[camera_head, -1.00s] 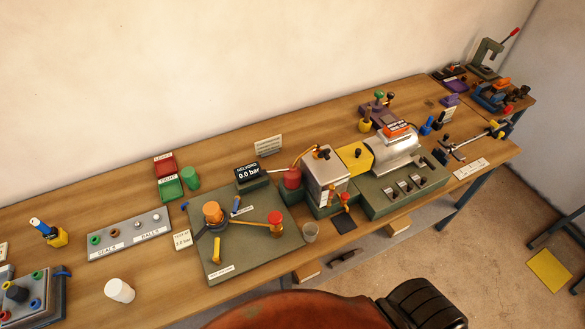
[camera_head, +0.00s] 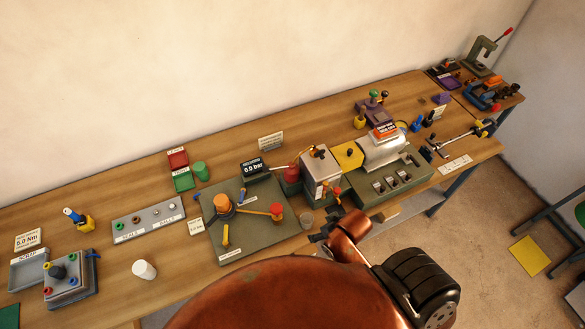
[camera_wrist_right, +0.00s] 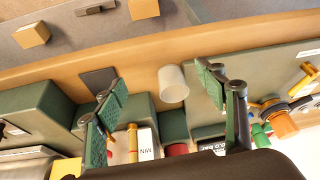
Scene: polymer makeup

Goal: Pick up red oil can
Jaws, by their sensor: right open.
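What looks like the red oil can (camera_head: 291,174) is a small red cylinder on the bench, against the left side of a grey box-shaped unit (camera_head: 319,170). A red patch that may be the same can (camera_wrist_right: 177,150) shows in the right wrist view, low between the fingers and largely hidden. My right gripper (camera_head: 322,232) is at the front edge of the bench, in front of and apart from the can. In the right wrist view its fingers (camera_wrist_right: 160,100) are spread and empty. My left gripper is out of view.
A translucent cup (camera_head: 306,220) stands near the front edge, close to my right gripper; the wrist view shows it between the fingers (camera_wrist_right: 173,84). A green plate (camera_head: 240,240) with orange-topped fittings lies left of the can. A gauge display reading 0.0 bar (camera_head: 252,167) stands behind it.

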